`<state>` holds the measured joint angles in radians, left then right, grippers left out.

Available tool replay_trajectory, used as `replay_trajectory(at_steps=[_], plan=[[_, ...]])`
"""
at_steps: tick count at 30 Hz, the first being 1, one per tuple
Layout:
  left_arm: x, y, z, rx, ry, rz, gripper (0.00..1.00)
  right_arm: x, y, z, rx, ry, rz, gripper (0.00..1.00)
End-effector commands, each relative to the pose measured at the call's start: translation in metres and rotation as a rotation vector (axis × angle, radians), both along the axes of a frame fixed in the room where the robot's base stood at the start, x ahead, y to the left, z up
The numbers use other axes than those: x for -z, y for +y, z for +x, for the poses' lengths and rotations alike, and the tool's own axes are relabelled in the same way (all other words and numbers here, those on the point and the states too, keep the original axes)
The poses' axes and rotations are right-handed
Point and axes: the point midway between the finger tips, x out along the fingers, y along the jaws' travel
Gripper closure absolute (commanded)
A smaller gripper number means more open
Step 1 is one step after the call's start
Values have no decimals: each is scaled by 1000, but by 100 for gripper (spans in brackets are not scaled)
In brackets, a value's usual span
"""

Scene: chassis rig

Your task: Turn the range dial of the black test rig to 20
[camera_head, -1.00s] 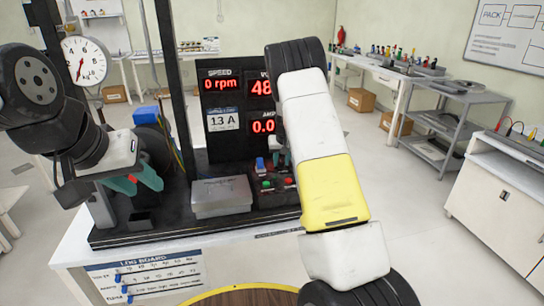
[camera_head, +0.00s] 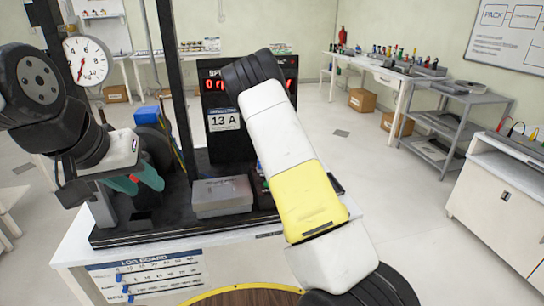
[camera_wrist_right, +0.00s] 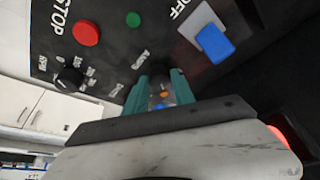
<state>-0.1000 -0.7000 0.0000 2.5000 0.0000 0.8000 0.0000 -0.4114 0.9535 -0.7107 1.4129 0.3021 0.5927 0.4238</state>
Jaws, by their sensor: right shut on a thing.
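The black test rig (camera_head: 226,145) stands on the white bench. Its control panel (camera_wrist_right: 110,50) shows in the right wrist view, with a red STOP button (camera_wrist_right: 86,33), a green button (camera_wrist_right: 133,19), a blue switch (camera_wrist_right: 215,42) and a black knob (camera_wrist_right: 70,78) ringed by small labels. My right gripper (camera_wrist_right: 160,88) is at the panel, its teal fingers closed on a mostly hidden part, seemingly the range dial, below a small blurred label. Its setting cannot be read. In the head view my right arm hides this gripper. My left gripper (camera_head: 138,182) is open and empty at the rig's left.
A grey box (camera_head: 222,197) sits on the rig base, left of my right arm. A card reading 13 A (camera_head: 224,120) hangs under the speed display. A dial gauge (camera_head: 86,60) stands at the left. The log board (camera_head: 150,277) is on the bench front.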

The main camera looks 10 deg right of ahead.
Motion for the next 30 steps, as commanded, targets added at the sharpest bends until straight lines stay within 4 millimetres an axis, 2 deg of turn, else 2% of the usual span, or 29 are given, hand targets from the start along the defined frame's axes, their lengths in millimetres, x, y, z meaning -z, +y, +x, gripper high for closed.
replay_trajectory(at_steps=[12, 13, 15, 25, 30], plan=[[0, 0, 0, 0, 0, 0, 64, 1, 1, 0, 7, 1, 2, 100], [0, 0, 0, 0, 0, 0, 64, 1, 1, 0, 7, 1, 2, 64], [0, 0, 0, 0, 0, 0, 64, 1, 1, 0, 6, 1, 1, 50], [0, 0, 0, 0, 0, 0, 64, -1, 1, 0, 6, -1, 1, 49], [0, 0, 0, 0, 0, 0, 64, -19, 5, -6, 6, -1, 2, 49]])
